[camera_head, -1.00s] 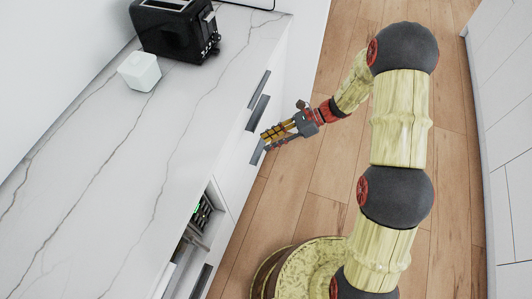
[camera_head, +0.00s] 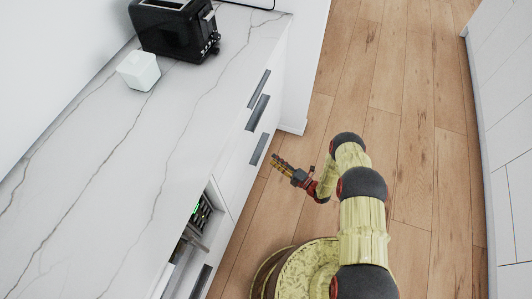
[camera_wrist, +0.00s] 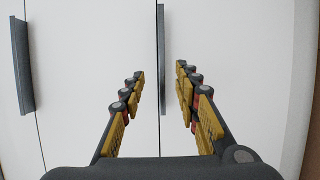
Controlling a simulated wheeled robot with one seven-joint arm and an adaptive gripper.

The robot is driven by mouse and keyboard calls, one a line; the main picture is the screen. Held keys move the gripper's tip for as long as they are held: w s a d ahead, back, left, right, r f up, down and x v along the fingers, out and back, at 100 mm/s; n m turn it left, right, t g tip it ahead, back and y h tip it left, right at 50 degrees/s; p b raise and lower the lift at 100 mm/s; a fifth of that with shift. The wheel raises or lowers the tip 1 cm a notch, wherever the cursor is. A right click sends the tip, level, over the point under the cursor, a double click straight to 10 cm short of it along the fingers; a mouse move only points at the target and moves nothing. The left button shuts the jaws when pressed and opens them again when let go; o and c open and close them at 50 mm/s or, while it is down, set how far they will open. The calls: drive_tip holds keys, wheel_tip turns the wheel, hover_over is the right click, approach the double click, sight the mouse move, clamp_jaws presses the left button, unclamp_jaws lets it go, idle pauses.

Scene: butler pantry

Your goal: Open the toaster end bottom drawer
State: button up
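The black toaster (camera_head: 172,27) stands at the far end of the counter. Below it, the white cabinet front has three dark bar handles, one above another; the lowest, the bottom drawer handle (camera_head: 259,149), is on a drawer that looks shut. My gripper (camera_head: 275,157) is low over the floor side, just right of and below that handle in the head view, apart from it. In the wrist view my gripper (camera_wrist: 160,72) is open and empty, its fingers pointing at the white front. A dark handle (camera_wrist: 161,60) appears between the fingertips, beyond them; another handle (camera_wrist: 22,66) is at the left.
A white cube (camera_head: 138,70) sits by the toaster on the marble counter (camera_head: 120,150). Nearer along the cabinet is an open compartment (camera_head: 203,218) with dark items and green lights. Wooden floor (camera_head: 400,130) is clear to the right, up to white cabinets (camera_head: 505,110).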

drive_tip(key=b+x, duration=0.2)
drive_tip(key=x, duration=0.5)
drive_tip(key=shift+w+f, duration=0.25)
drive_tip(key=shift+f, duration=0.1)
drive_tip(key=shift+c, duration=1.2)
clamp_jaws()
